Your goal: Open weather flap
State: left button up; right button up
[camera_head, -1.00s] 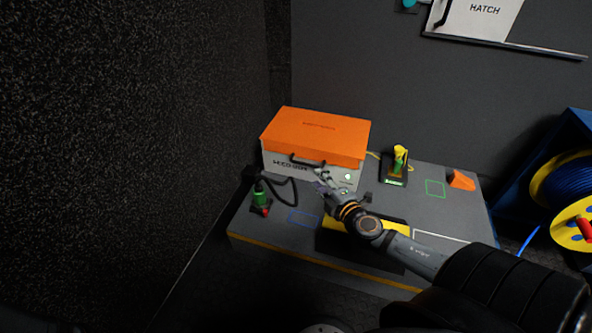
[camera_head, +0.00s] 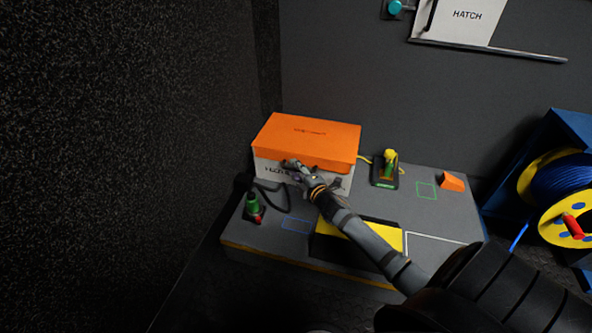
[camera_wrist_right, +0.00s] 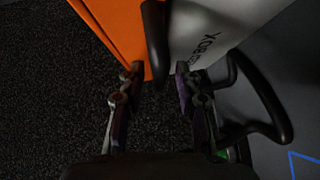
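The orange flap (camera_head: 315,140) covers the top and upper front of a white box (camera_head: 338,182) on the grey bench, and it looks closed. My right gripper (camera_head: 291,165) is at the flap's front edge and hides the handle in the head view. In the right wrist view the black handle (camera_wrist_right: 156,40) stands off the orange flap (camera_wrist_right: 115,25). Its near end lies between the two spread fingertips of my right gripper (camera_wrist_right: 158,70). The fingers look open, with no clear grip on the handle. My left gripper is out of view.
A black cable (camera_wrist_right: 262,105) loops close beside the right fingers, by a green connector (camera_head: 253,204). A yellow-green plug (camera_head: 389,165) and an orange wedge (camera_head: 452,181) are farther right. A cable reel (camera_head: 565,190) stands at the far right. A dark wall is left.

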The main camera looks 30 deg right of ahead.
grip_shut()
jog(key=shift+r, duration=0.1)
dwell(0.4)
